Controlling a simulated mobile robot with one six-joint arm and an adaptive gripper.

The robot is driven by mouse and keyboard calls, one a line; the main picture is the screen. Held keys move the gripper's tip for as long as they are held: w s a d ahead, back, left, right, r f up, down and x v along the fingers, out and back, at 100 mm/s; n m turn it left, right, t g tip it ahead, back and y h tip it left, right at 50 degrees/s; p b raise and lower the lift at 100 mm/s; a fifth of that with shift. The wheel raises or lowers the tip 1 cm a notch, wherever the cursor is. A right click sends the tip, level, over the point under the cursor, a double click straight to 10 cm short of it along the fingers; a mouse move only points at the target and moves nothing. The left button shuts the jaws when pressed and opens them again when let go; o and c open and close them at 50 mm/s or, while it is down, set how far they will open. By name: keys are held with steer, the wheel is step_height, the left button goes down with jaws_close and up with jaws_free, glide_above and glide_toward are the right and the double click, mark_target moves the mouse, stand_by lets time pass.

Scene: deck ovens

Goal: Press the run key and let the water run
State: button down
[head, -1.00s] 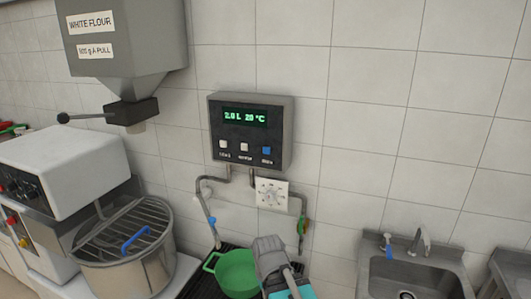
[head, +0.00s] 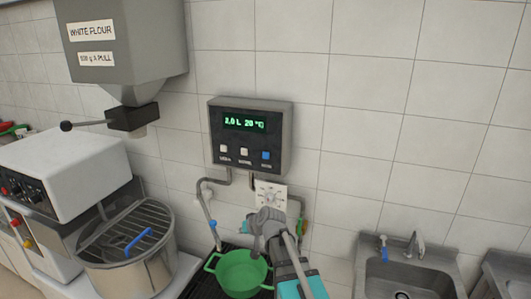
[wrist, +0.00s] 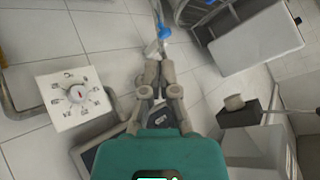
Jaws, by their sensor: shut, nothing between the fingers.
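The dosing box (head: 281,137) hangs on the tiled wall in the head view. Its lit green display (head: 245,124) reads 2.0 L 20 °C. Below it are two white keys, the left (head: 223,148) and middle (head: 244,151), and a blue key (head: 266,155). The labels are too blurred to tell which is the run key. In the wrist view, my gripper's closed fingers (wrist: 160,75) show. A green pot (head: 241,272) stands below; no water shows.
The white dial plate (head: 279,192), also in the wrist view (wrist: 92,84), and pipes (head: 206,203) sit under the box. Left are the flour hopper (head: 125,60) and a mixer bowl (head: 130,275); right is a sink (head: 410,275).

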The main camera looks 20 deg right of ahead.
mark_target(264, 158)
steer(key=w+d+r+m+t+h+p, duration=0.2)
steer(key=w+d+r+m+t+p, duration=0.2)
steer(key=w+d+r+t, duration=0.4)
steer(key=w+d+r+m, duration=0.1)
steer(key=w+r, duration=0.5)
steer(key=r, duration=0.1)
steer(key=shift+w+r+m+p, duration=0.2)
steer(key=shift+w+m+p, duration=0.1)
steer(key=shift+w, duration=0.05)
steer(key=shift+w, duration=0.15)
steer(key=shift+w+d, duration=0.85)
steer(key=shift+w, duration=0.3)
steer(key=shift+w+d, duration=0.85)
steer(key=shift+w, duration=0.25)
steer(key=shift+w+d, duration=0.85)
steer(key=shift+w, duration=0.3)
steer(key=shift+w+d, duration=0.15)
steer(key=shift+w, duration=0.05)
steer(key=shift+w+d, duration=0.1)
steer(key=shift+w, duration=0.05)
